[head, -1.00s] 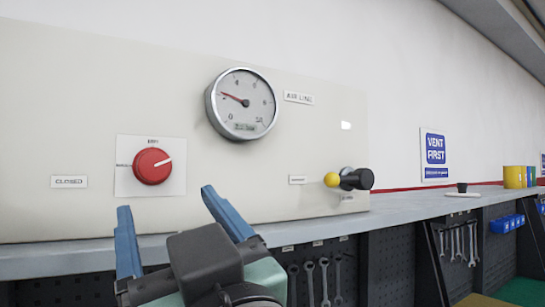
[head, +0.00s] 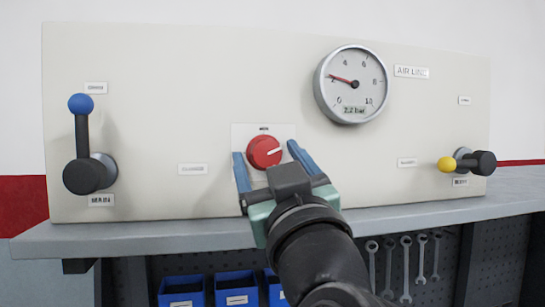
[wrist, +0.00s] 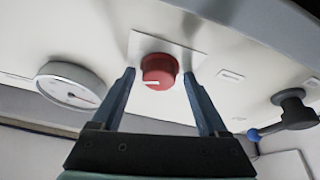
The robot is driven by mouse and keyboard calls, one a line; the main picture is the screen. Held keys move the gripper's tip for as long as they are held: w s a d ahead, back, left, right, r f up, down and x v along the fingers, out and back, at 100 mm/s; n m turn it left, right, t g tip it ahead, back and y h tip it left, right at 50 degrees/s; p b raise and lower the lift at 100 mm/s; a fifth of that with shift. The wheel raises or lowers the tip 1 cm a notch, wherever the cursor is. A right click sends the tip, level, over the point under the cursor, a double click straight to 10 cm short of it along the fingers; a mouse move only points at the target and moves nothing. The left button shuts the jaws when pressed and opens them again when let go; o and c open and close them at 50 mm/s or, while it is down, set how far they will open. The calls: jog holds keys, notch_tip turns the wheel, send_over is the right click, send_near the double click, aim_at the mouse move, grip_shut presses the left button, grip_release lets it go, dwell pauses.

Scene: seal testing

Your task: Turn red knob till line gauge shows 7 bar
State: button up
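The red knob (head: 264,152) sits on a white plate on the cream panel, its white line pointing right and slightly up. It also shows in the wrist view (wrist: 158,72), between and beyond my fingertips. The line gauge (head: 350,84), labelled AIR LINE, has its red needle near 2, and its small display appears to read 2.2 bar. The gauge is at the left in the wrist view (wrist: 72,88). My gripper (head: 266,150) is open, with one blue finger on each side of the knob. I cannot tell whether the fingers touch it.
A blue-tipped lever (head: 82,140) stands upright at the panel's left. A yellow-tipped lever (head: 466,162) lies sideways at the right. The grey bench (head: 150,236) runs below, with blue bins (head: 236,288) and hanging wrenches (head: 405,268) underneath.

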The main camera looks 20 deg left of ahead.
jog(key=c, duration=1.1)
